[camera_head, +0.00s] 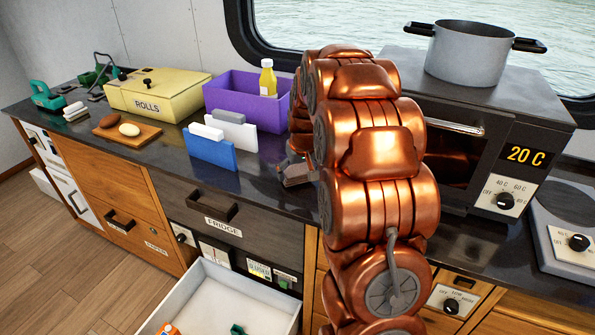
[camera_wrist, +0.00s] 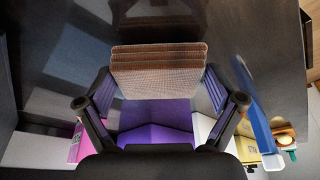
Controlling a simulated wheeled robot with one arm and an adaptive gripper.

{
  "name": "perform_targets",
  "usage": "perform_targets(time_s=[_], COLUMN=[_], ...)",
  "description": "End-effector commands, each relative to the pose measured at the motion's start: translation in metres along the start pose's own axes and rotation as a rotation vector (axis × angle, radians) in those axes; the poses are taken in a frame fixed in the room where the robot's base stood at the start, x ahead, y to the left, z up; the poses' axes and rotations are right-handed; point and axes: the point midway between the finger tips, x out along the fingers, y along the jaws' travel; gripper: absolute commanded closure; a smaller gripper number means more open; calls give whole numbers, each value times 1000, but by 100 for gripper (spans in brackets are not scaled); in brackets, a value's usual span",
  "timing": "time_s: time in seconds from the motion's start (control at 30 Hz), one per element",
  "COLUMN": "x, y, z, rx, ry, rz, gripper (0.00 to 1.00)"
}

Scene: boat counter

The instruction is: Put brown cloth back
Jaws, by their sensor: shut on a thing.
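The brown cloth (camera_wrist: 160,70) shows in the wrist view as a folded, layered, woven piece between the fingers of my gripper (camera_wrist: 160,84). My gripper is shut on it, above the dark counter. In the head view my gripper (camera_head: 294,172) is low over the counter, right of the blue and white holders and partly behind my copper arm.
A blue holder (camera_head: 208,155) and a white holder (camera_head: 230,133) stand left of my gripper. Behind them is a purple bin (camera_head: 240,95) with a yellow bottle (camera_head: 268,78). An oven (camera_head: 470,130) bearing a pot (camera_head: 468,52) stands right. A white drawer (camera_head: 215,305) is open below.

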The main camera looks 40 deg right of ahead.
Motion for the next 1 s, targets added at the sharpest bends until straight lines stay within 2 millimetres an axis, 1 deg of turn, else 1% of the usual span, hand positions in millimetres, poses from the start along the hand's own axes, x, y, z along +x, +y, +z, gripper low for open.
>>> perform_targets(time_s=[0.1, 0.43, 0.47, 0.5, 0.53, 0.87, 1.0], x=[7, 11, 11, 10, 10, 9, 3], y=[0, 0, 0, 0, 0, 0, 0], z=[2, 4, 4, 4, 3, 3, 2], rx=[0, 0, 0, 0, 0, 0, 0], ry=[0, 0, 0, 0, 0, -1, 2], rz=[0, 0, 0, 0, 0, 0, 1], gripper=[40, 40, 6, 2, 0, 0, 0])
